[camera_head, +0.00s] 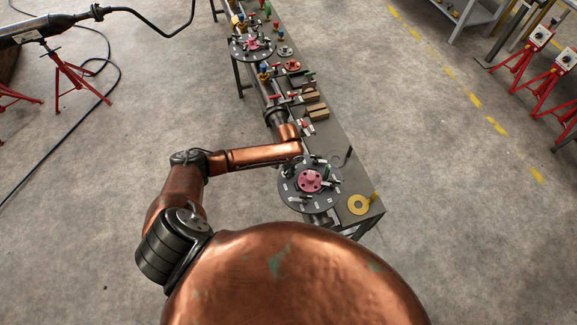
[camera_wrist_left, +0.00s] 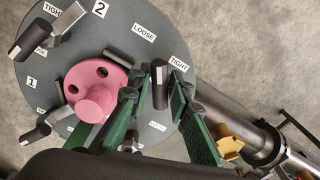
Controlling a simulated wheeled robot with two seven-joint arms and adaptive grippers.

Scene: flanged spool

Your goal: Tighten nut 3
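A dark round flange (camera_head: 296,201) with a pink centre (camera_head: 310,180) stands at the near end of the bench. In the left wrist view the flange (camera_wrist_left: 120,30) carries white TIGHT and LOOSE labels and the numbers 1 and 2. A black nut lever (camera_wrist_left: 160,85) stands near a TIGHT label at its right; its number is hidden. My left gripper (camera_wrist_left: 157,88) has its green fingers on either side of this lever, with gaps showing. In the head view my left gripper (camera_head: 306,158) is at the flange's far side, small and unclear. My right gripper is not in view.
Other levers (camera_wrist_left: 65,22) stand around the pink hub (camera_wrist_left: 95,88). A yellow ring (camera_head: 358,205) lies on the bench corner. A pipe (camera_wrist_left: 245,125) with a yellow fitting (camera_wrist_left: 228,143) runs behind the flange. A second flange (camera_head: 252,46) is farther along the bench.

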